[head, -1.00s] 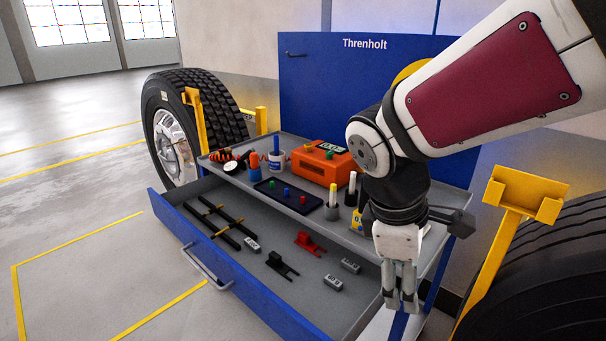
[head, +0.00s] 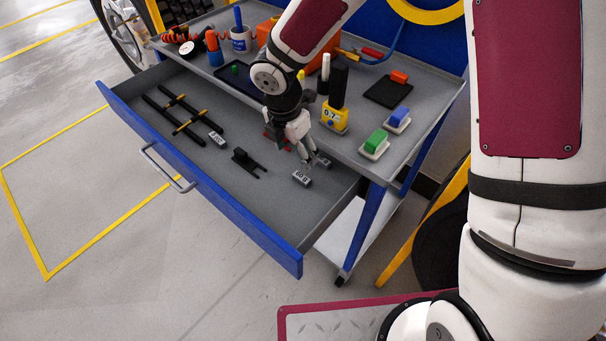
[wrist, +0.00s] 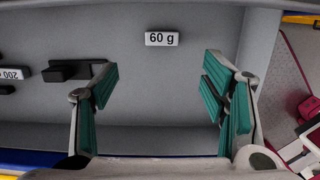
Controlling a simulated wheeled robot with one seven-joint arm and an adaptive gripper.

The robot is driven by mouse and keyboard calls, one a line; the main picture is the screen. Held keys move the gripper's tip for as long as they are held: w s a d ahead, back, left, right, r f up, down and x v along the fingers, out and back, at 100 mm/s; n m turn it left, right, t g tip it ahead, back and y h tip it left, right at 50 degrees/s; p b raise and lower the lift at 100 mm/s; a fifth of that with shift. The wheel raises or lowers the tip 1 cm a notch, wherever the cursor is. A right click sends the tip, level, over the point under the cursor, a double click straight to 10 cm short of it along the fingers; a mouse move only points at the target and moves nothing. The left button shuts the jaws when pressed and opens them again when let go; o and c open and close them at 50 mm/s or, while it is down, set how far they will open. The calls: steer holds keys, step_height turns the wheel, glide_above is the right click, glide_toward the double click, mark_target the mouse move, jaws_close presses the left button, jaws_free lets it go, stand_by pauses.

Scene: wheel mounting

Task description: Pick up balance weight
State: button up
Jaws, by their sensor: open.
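A small pale balance weight marked "60 g" (wrist: 162,38) lies flat on the grey drawer floor. It shows ahead of and between my open fingers in the wrist view, apart from them.
The blue drawer (head: 215,200) is pulled out. A black clamp-like part (head: 245,160) and black rods (head: 175,120) lie in it. The shelf above holds a yellow gauge (head: 334,118), a green-topped block (head: 375,143) and other tools. The drawer's front right floor is clear.

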steer(key=b, duration=0.1)
glide_above(302, 177)
steer(key=a, duration=0.1)
steer(key=f, duration=0.5)
steer(key=shift+s+a+f, duration=0.15)
steer(key=shift+s+f, duration=0.1)
steer(key=shift+s, duration=0.1)
steer(key=shift+w+d+f+b, duration=0.1)
steer(key=shift+d+f+b, duration=0.1)
steer(key=shift+f, duration=0.7)
steer(key=shift+w+d+f+b, duration=0.15)
steer(key=shift+f+b, duration=0.05)
steer(key=shift+f, duration=0.7)
steer(key=shift+w+d+f+b, duration=0.1)
steer(key=shift+d+f+b, duration=0.1)
steer(key=shift+f, duration=0.7)
steer(key=c, duration=1.2)
